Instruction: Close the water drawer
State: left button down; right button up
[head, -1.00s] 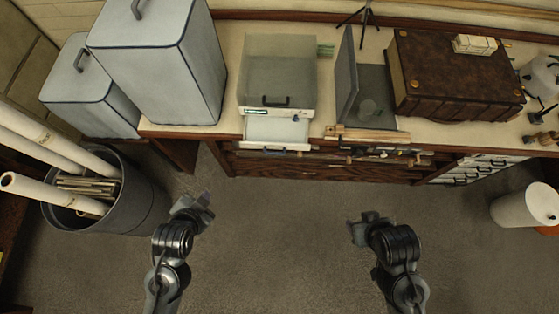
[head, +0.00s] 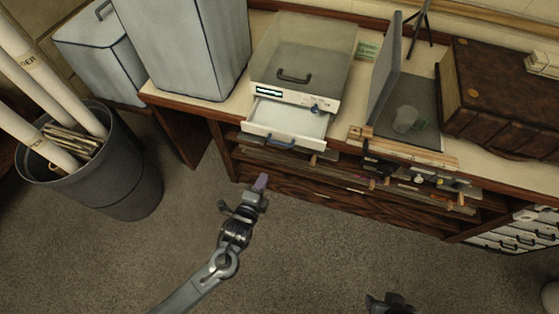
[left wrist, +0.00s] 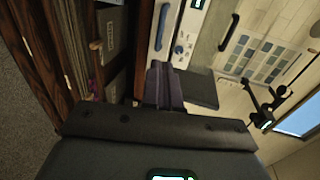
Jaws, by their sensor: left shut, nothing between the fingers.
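The water drawer (head: 290,119) is a shallow white drawer pulled out from under the front of a boxy machine (head: 295,92) on the bench. Its blue handle (head: 268,140) faces the room. My left gripper (head: 261,184) is below and in front of the drawer, apart from it, with purple fingers shut and empty. In the left wrist view the shut fingers (left wrist: 165,84) point toward the white drawer front, whose blue handle (left wrist: 161,27) shows above them. My right gripper (head: 390,300) shows only in part at the bottom edge, and its fingers are unclear.
The wooden bench has open shelves (head: 330,178) below the drawer. A grey panel stand (head: 388,70) and a brown leather case (head: 495,105) stand right of the machine. Grey bins (head: 185,45) stand left. A tub (head: 130,190) of rolls is on the floor. The floor in front is clear.

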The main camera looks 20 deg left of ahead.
pick_arm(q)
jog(key=b+x, duration=0.3)
jog(key=x, duration=1.1)
jog(key=shift+w, duration=0.35)
jog(key=shift+f, duration=0.1)
